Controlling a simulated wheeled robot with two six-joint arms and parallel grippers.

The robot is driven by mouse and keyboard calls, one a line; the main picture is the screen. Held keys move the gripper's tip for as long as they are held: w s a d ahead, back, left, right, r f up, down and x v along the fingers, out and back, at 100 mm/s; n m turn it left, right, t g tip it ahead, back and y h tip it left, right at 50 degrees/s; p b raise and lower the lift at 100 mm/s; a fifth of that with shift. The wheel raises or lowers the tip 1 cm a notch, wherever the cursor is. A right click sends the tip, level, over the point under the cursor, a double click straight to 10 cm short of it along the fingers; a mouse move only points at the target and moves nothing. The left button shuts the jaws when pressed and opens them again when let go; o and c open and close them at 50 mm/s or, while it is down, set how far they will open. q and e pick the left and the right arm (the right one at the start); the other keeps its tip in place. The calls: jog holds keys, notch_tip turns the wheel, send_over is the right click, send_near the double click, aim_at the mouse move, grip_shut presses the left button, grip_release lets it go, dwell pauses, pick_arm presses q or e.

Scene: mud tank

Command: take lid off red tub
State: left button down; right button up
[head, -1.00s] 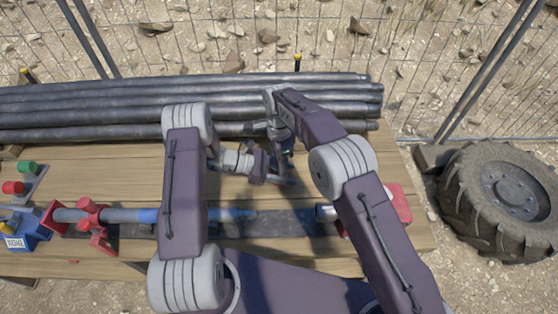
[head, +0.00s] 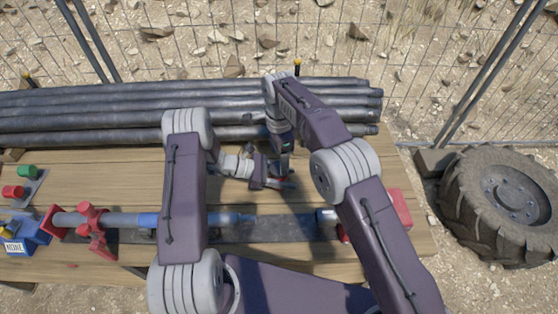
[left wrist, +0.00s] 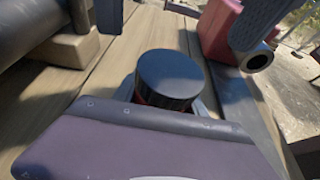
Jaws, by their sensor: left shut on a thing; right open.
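In the left wrist view a round black lid (left wrist: 170,76) sits on the red tub (left wrist: 141,99), of which only a thin strip shows below the lid. My left gripper (head: 284,184) is shut on the tub, with a finger on each side below the lid. My right gripper (head: 283,168) is above it in the head view. In the left wrist view its two dark fingers stand wide apart beyond the lid, open and not touching it. In the head view the tub is mostly hidden by the grippers.
Grey pipes (head: 100,113) lie along the table's back. A red vice-like holder (head: 96,225) with a pipe stands at the left, near green and red pieces (head: 14,191). A red block (head: 400,208) is at the right. Bare wooden table (head: 110,180) lies left of the grippers.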

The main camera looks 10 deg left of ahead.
aim_at(279, 177)
notch_tip(279, 177, up, 4)
jog(key=m, duration=0.3)
jog(key=shift+f, duration=0.25)
notch_tip(279, 177, down, 8)
jog(key=shift+f, duration=0.1)
jog(key=c, duration=1.5)
jog(key=n, duration=0.3)
jog(key=o, duration=1.6)
jog(key=shift+c, duration=0.2)
